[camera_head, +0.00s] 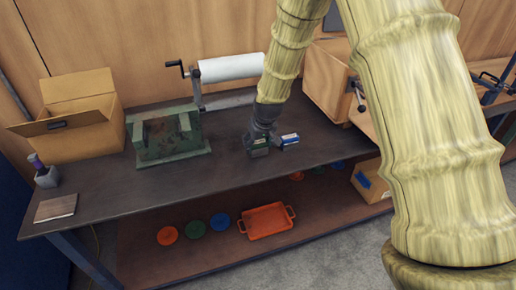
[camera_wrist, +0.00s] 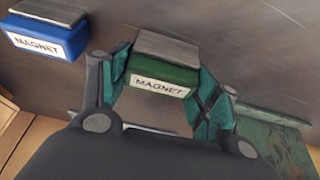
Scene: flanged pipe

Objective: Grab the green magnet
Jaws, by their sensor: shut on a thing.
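The green magnet (camera_wrist: 160,82), a block with a white "MAGNET" label and a grey metal face, sits between the two teal fingers of my gripper (camera_wrist: 160,95) in the wrist view. My gripper is shut on it. In the head view my gripper (camera_head: 258,146) is low over the dark workbench, with the green magnet (camera_head: 259,152) partly visible at its tip. I cannot tell whether the magnet touches the bench. A blue magnet (camera_wrist: 48,40) with the same label lies beside it, apart from the fingers; it also shows in the head view (camera_head: 290,139).
On the workbench (camera_head: 110,185) stand a green metal block (camera_head: 170,137), a white roll on a crank stand (camera_head: 230,68), an open cardboard box (camera_head: 85,130) and a wooden box (camera_head: 328,80). The lower shelf holds an orange tray (camera_head: 266,222) and coloured discs. The bench front is clear.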

